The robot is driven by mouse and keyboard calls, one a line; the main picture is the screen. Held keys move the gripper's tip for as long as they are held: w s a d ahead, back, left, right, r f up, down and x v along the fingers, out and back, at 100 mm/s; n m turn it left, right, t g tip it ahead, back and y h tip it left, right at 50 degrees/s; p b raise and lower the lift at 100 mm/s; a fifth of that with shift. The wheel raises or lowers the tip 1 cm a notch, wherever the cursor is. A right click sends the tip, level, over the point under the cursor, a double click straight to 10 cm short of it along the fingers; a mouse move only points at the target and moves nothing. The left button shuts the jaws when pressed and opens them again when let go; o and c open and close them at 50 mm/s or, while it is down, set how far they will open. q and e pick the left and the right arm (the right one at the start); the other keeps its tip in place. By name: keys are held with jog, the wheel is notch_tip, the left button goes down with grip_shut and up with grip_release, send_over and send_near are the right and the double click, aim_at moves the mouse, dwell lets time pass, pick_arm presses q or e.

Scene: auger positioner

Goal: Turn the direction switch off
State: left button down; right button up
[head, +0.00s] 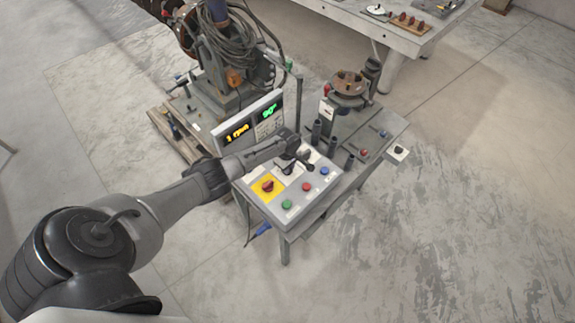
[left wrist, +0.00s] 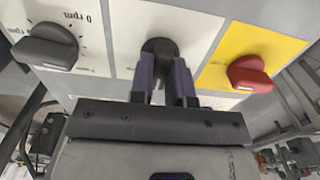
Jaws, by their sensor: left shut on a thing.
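The direction switch (left wrist: 158,46) is a black knob on a white plate, between the rpm dial and the red switch in the left wrist view. My left gripper (left wrist: 164,72) is shut on this knob, one finger on each side. The fingers and the gripper body hide the knob's lower part and most nearby labels, so its setting cannot be read. In the head view, my left gripper (head: 295,157) reaches over the far part of the control box (head: 297,208). My right gripper is not in view.
The black rpm dial (left wrist: 48,46) and the red switch (left wrist: 248,73) on its yellow plate flank the knob closely. Green (head: 287,204), red (head: 306,187) and blue (head: 325,171) buttons line the box's near edge. A display (head: 252,122) stands behind, showing 1 rpm and 90°.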

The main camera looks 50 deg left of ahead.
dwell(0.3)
pick_arm(q)
jog(key=c, duration=1.1)
grip_release()
jog(key=shift+r, duration=0.1)
jog(key=shift+r, duration=0.3)
notch_tip(320, 180, up, 13)
jog(key=shift+r+p, duration=0.1)
jog(key=shift+p, duration=0.9)
